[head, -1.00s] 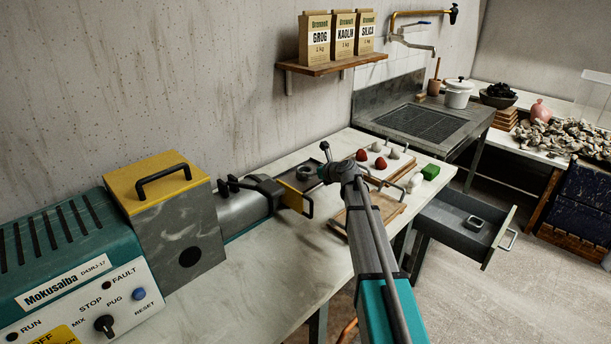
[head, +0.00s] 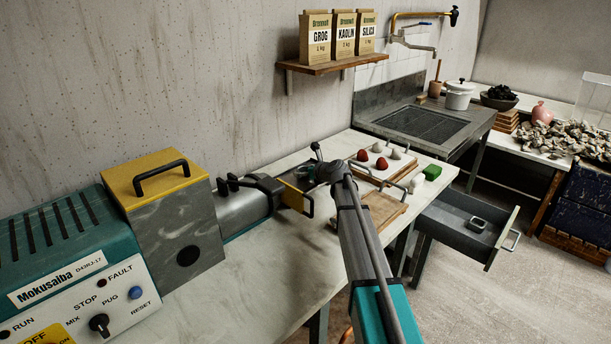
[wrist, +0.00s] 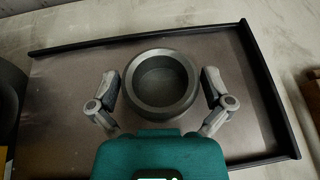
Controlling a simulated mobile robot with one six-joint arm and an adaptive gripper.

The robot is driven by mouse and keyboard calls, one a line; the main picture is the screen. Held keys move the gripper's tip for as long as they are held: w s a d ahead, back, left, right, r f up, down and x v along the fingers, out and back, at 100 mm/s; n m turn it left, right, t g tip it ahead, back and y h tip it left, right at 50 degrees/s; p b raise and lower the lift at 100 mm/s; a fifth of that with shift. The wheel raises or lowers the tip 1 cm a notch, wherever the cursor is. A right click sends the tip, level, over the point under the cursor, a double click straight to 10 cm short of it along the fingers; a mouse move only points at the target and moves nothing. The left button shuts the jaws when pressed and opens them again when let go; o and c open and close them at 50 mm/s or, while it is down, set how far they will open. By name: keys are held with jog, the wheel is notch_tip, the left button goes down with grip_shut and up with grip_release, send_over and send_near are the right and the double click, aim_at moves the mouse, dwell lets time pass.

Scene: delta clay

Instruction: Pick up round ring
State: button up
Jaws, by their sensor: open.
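In the wrist view a round, dark grey ring (wrist: 160,103) with a thick rim lies on a brown-grey tray (wrist: 70,95) with a dark raised edge. My gripper (wrist: 160,88) is open, with one finger on each side of the ring and a gap between each finger and its rim. I cannot tell the height of the fingertips over the tray. In the head view my gripper is mostly hidden behind my arm, over the worktable near the pug mill's outlet, and the ring does not show clearly.
The teal and grey pug mill (head: 180,215) stands on the worktable at the left. An open drawer (head: 455,225) holds a grey square object (head: 477,224).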

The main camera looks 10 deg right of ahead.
jog(key=c, duration=1.1)
jog(key=shift+r, duration=0.15)
notch_tip(320, 180, up, 2)
jog(key=shift+p, duration=1.15)
jog(key=s+d+r+p, duration=0.1)
jog(key=s+r+p, duration=0.2)
jog(key=s, duration=0.1)
jog(key=s+d+r+p, duration=0.1)
jog(key=s+r+p, duration=0.3)
jog(key=s, duration=0.1)
jog(key=s+d+r+p, duration=0.1)
jog(key=s+r+p, duration=0.2)
jog(key=s, duration=0.1)
jog(key=shift+s+d+r+p, duration=0.1)
jog(key=shift+s+r+p, duration=0.25)
jog(key=shift+r+p, duration=1.4)
jog(key=shift+r, duration=0.05)
